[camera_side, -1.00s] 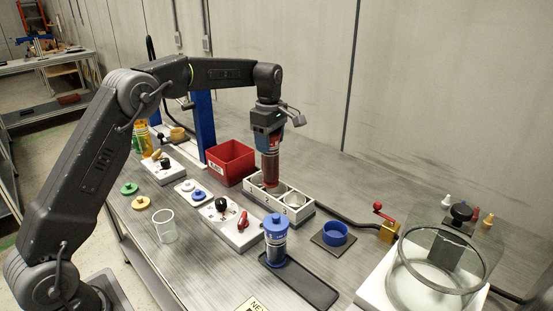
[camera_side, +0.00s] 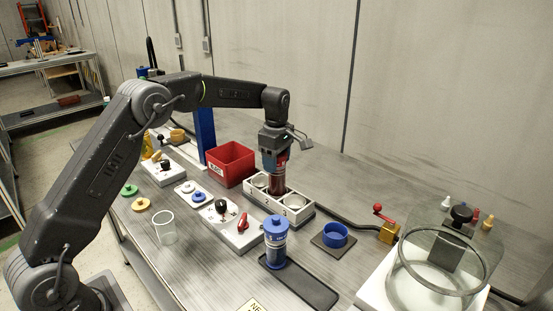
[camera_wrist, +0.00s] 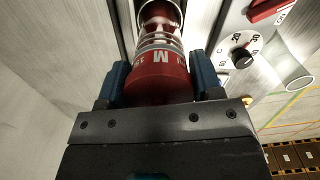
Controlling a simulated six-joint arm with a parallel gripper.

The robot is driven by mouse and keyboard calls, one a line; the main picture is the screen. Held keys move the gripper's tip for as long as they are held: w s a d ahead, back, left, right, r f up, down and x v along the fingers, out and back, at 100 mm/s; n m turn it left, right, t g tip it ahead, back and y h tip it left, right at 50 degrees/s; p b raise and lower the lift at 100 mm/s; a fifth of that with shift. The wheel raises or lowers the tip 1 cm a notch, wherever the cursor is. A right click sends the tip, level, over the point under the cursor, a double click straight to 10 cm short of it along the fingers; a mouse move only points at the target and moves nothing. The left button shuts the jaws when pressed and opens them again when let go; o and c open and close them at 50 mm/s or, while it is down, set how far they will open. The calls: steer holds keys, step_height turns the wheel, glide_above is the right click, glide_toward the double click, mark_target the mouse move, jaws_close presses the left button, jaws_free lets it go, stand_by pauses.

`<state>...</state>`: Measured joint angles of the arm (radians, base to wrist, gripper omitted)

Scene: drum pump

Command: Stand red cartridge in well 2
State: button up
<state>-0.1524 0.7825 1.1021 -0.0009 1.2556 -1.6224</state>
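The red cartridge (camera_side: 277,182) is upright, gripped near its top by my gripper (camera_side: 275,157). In the wrist view, the red cartridge (camera_wrist: 158,75) sits between the blue finger pads of my gripper (camera_wrist: 160,82), with an M on its red band. The white well block (camera_side: 299,216) has round wells in a row. The cartridge's lower end is at the middle well, between an open well on the left and one on the right. The well's rim is partly hidden, so I cannot tell how deep the cartridge sits.
A red bin (camera_side: 231,163) stands behind the block. A blue cartridge (camera_side: 276,243) stands on a black tray (camera_side: 308,288) in front. A white panel (camera_side: 240,237) with a knob and red lever is close on the left. A blue ring (camera_side: 335,235) lies to the right.

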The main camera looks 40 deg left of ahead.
steer(key=o, duration=0.4)
steer(key=shift+o, duration=0.2)
steer(key=shift+r, duration=0.1)
step_height(320, 180, up, 11)
steer(key=shift+f, duration=0.1)
steer(key=shift+s+r, duration=0.1)
steer(key=shift+r, duration=0.7)
steer(key=s+d+r+m+t, duration=0.25)
steer(key=s+r+m, duration=0.2)
steer(key=s, duration=0.35)
steer(key=s+d+r+m+t, duration=0.1)
steer(key=s+d+r+m, duration=0.2)
steer(key=s+m, duration=0.45)
steer(key=s+d+f+m+t, duration=0.1)
steer(key=s+f+m, duration=0.3)
steer(key=s, duration=0.6)
steer(key=s+d+f+m+t, duration=0.1)
steer(key=s+f+m, duration=0.3)
steer(key=s, duration=0.6)
steer(key=shift+d+f, duration=0.55)
steer(key=shift+f, duration=0.05)
